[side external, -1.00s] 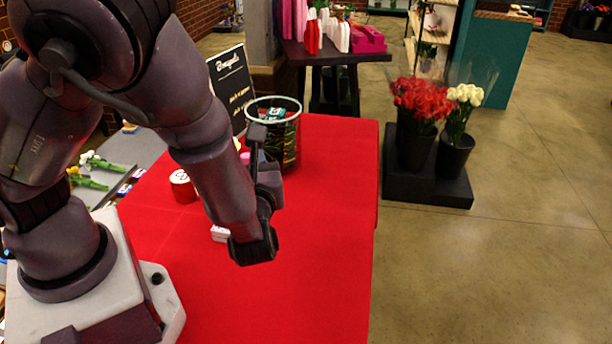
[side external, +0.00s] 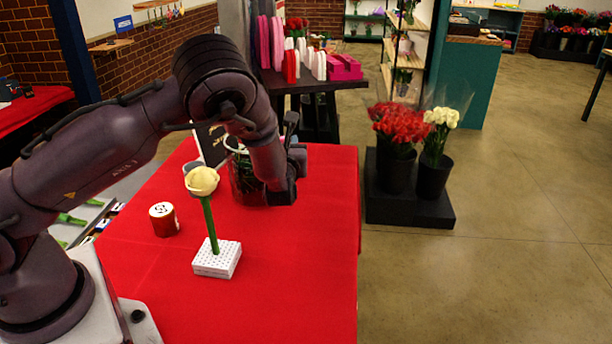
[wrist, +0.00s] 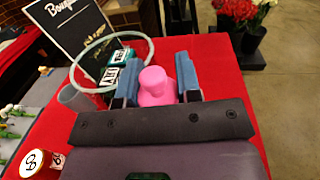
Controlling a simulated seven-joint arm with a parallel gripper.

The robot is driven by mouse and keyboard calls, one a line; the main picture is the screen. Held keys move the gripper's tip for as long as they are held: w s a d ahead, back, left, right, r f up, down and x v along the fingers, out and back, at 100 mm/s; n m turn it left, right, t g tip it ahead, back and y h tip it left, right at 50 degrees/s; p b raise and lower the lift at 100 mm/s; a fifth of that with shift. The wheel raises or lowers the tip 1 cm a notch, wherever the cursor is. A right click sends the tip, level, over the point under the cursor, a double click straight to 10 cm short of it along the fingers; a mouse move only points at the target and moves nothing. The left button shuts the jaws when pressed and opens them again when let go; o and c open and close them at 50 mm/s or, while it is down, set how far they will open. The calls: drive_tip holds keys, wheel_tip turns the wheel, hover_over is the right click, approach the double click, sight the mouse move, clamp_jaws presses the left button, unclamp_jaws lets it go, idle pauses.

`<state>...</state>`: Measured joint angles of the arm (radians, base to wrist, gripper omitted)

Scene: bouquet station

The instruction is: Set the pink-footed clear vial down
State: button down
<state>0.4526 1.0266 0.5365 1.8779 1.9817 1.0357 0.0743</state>
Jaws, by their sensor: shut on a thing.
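In the wrist view the pink foot (wrist: 153,88) of the vial sits between the blue pads of my gripper (wrist: 157,72), which is shut on it. The vial's clear body cannot be made out. Beyond it stands a wide clear glass container (wrist: 88,82) with a pale rim and labelled dark things inside. In the side external view my gripper (side external: 293,150) is beside the glass container (side external: 243,183), to its right and partly in front of it. The held vial is hidden there behind the wrist.
A cream flower (side external: 202,181) stands upright on a green stem in a white perforated block (side external: 217,260). A red and white tin (side external: 163,219) and a grey cup (side external: 190,167) stand to the left. A black sign (wrist: 66,33) is behind. The red table (side external: 300,250) is clear at front right.

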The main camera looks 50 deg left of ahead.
drive_tip(key=shift+w+a+f, duration=0.3)
drive_tip(key=shift+w+f, duration=0.95)
drive_tip(key=shift+f, duration=0.4)
drive_tip(key=shift+w+a+f, duration=0.35)
drive_tip(key=shift+w+f, duration=0.85)
drive_tip(key=shift+f, duration=0.5)
drive_tip(key=shift+w+a+f, duration=0.3)
drive_tip(key=shift+w+f, duration=0.95)
drive_tip(key=shift+f, duration=0.4)
drive_tip(key=shift+f, duration=0.2)
drive_tip(key=c, duration=0.8)
unclamp_jaws()
